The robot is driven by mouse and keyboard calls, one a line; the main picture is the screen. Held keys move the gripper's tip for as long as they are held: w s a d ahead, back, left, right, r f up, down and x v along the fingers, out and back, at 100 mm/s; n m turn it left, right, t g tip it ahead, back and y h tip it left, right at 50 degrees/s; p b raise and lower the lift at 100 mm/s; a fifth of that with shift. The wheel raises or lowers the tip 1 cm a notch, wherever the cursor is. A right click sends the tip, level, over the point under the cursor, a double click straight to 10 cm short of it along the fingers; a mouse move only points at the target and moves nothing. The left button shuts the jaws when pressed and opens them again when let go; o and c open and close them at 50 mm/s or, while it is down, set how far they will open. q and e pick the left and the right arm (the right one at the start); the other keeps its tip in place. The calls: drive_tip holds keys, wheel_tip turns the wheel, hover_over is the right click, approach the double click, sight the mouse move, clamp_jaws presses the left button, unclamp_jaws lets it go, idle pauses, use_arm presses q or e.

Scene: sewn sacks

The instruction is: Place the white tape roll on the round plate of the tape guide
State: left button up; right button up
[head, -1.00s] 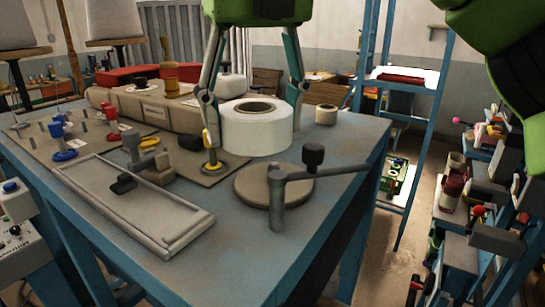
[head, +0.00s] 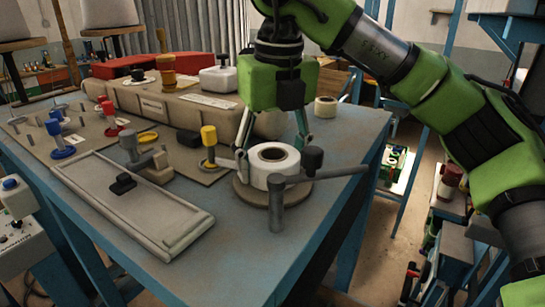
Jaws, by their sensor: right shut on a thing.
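The white tape roll (head: 284,173), with a dark core, is over the round plate (head: 246,195) of the tape guide. It looks upright, its hole facing up. I cannot tell whether it touches the plate or hangs just above it. My right gripper (head: 275,158) comes down from above and is shut on the roll, a finger at each side. The guide's post (head: 276,207) and its bar stand in front of the roll and hide part of it. The bar's black knob (head: 312,160) is beside the roll's right side. My left gripper is not in view.
A smaller tape roll (head: 325,106) stands at the table's back right. A grey tray (head: 130,205) lies front left. Yellow, blue and red spools on posts stand farther left, with a long beige sack (head: 180,104) behind. The table front (head: 225,260) is clear.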

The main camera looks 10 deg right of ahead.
drive_tip(key=shift+s+f, duration=0.15)
drive_tip(key=o, duration=1.1)
drive_tip(key=r, duration=0.4)
drive_tip(key=s+r, duration=0.1)
drive_tip(key=r, duration=0.7)
drive_tip(key=shift+s+r, duration=0.15)
drive_tip(key=shift+s, duration=0.05)
